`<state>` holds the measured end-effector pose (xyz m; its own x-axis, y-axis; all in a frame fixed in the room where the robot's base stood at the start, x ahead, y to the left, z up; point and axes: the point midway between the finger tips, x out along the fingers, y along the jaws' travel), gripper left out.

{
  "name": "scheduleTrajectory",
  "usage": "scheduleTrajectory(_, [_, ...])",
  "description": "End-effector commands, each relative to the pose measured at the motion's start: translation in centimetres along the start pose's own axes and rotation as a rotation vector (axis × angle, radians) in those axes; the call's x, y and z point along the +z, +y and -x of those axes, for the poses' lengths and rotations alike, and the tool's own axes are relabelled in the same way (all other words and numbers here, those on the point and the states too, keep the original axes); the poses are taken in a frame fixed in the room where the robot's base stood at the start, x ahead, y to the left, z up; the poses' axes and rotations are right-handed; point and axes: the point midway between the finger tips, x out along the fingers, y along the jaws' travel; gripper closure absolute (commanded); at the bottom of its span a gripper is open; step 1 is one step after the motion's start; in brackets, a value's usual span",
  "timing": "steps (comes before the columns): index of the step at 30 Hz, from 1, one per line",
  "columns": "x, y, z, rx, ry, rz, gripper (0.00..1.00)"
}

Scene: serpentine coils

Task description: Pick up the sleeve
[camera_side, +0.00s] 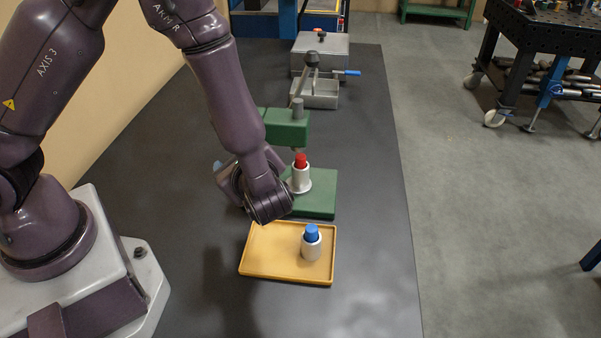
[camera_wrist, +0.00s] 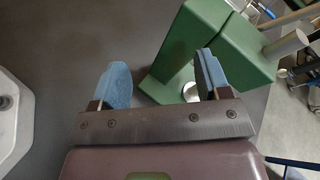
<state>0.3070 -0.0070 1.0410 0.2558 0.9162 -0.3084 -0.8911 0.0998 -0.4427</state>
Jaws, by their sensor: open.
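A white, sleeve-like cylinder (camera_side: 311,249) stands upright in the right part of the yellow tray, with a blue piece (camera_side: 312,232) in its top. Another white cylinder (camera_side: 300,181), with a wider foot and a red top (camera_side: 300,161), stands on the green press base. I cannot tell which one is the sleeve. In the side view, my wrist is left of the press and mostly hides the fingers. The tray and its cylinder are not visible in the wrist view.
The green press (camera_side: 287,128) stands behind the yellow tray (camera_side: 268,264), its lever rising above; it also shows close to the right finger in the wrist view (camera_wrist: 185,48). Grey boxes (camera_side: 318,94) stand farther back. The dark table (camera_side: 365,190) is clear to the right.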

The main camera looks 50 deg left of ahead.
Motion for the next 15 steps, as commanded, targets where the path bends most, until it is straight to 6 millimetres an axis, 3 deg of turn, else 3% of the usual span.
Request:
scheduleTrajectory(1, [-2.2, 0.6, 0.1, -0.084, -0.01, -0.082, 0.3])
scheduleTrajectory(4, [-6.0, 1.2, 0.2, -0.262, -0.02, -0.215, 0.3])
scheduleTrajectory(6, [-8.3, 0.5, -0.7, -0.401, -0.037, -0.311, 0.3])
scheduleTrajectory(10, [-10.2, -2.5, -2.9, -0.601, -0.093, -0.459, 0.3])
scheduleTrajectory(15, [-11.2, -4.4, -3.9, -0.717, -0.133, -0.558, 0.3])
